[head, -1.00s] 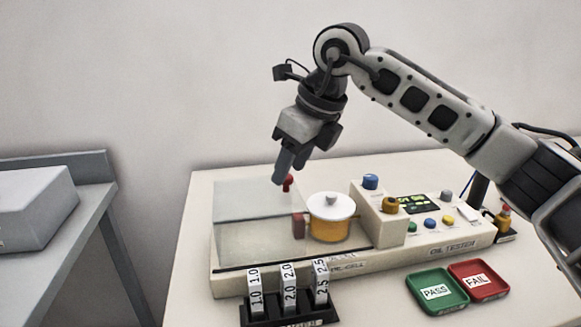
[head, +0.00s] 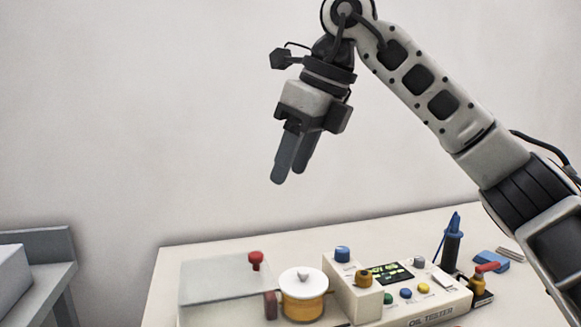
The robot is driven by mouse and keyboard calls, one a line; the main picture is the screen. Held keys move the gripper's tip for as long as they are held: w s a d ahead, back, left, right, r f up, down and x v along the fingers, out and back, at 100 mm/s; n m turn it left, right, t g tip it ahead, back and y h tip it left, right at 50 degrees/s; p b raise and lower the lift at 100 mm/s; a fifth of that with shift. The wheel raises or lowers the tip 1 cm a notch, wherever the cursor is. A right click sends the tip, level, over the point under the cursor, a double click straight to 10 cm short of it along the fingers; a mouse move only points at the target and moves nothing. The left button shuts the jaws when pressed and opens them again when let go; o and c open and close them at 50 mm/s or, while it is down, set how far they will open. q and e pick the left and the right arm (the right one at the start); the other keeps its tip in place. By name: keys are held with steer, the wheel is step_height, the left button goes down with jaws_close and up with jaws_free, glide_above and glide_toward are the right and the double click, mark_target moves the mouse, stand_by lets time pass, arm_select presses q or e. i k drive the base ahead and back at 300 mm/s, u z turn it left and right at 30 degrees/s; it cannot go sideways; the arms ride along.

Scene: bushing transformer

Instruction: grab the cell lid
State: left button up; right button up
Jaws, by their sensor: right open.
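A clear box with a pale translucent top panel (head: 222,281) stands at the left end of the tester. A red knob (head: 255,261) stands at the panel's back right, and a dark red block (head: 270,305) is below it. Beside the box is a yellow pot (head: 303,308) with a white lid (head: 303,280) on it. The frames do not show for sure which of these is the cell lid. My right gripper (head: 289,174) is open and empty, pointing down in the air well above the knob and pot, touching nothing. My left gripper is not in view.
The oil tester (head: 424,302) has a display, buttons and a blue knob (head: 342,254) right of the pot. At the back right stand a dark holder with a blue tool (head: 452,240) and a red-handled item (head: 486,268). A grey side table (head: 45,245) is at left.

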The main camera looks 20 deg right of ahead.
mark_target(298, 282)
steer(key=k, duration=1)
